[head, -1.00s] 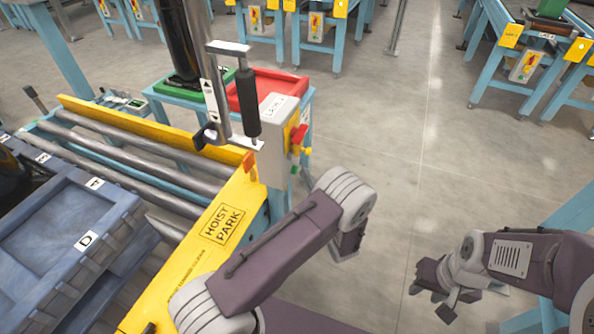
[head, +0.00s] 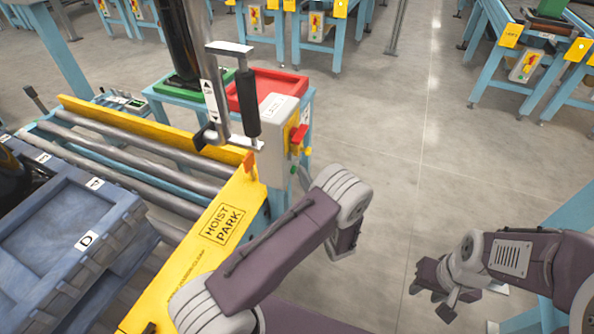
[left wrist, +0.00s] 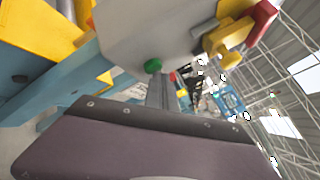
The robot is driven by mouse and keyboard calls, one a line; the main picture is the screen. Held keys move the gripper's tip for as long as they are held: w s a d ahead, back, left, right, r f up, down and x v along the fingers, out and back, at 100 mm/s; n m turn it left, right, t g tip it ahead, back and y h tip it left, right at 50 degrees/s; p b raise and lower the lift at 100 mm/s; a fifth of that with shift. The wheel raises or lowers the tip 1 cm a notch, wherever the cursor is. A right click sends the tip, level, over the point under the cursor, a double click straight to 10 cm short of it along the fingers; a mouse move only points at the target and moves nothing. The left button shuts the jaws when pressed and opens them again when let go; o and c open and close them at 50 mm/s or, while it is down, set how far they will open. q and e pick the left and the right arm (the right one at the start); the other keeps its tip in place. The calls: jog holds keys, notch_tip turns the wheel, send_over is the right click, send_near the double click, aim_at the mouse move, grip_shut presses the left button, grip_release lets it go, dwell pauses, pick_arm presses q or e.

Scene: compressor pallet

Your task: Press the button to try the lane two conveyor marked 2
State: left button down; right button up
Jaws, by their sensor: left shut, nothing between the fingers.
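A grey control box (head: 277,140) stands at the end of the roller conveyor (head: 140,150), with a green button (head: 293,169) low on its side. The button also shows in the left wrist view (left wrist: 153,66). My left gripper (left wrist: 158,80) is shut and empty, its narrow fingertips close to the green button; I cannot tell whether they touch. In the head view my left forearm hides most of that gripper. My right gripper (head: 435,282) hangs over open floor at the right, apart from the box; its jaw state is unclear. No mark 2 is readable on the box.
A red and yellow switch (head: 299,137) sticks out above the button. A yellow rail (head: 210,235) marked HOIST PARK and a hoist handle (head: 247,105) are close by. Blue crates (head: 60,220) sit at left. A red tray (head: 268,88) stands behind.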

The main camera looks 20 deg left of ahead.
pick_arm(q)
jog(key=shift+d, duration=0.1)
dwell(0.3)
jog(key=shift+d, duration=0.8)
jog(key=shift+s+d+b, duration=0.15)
jog(key=shift+d+b, duration=0.7)
jog(key=shift+d, duration=1.65)
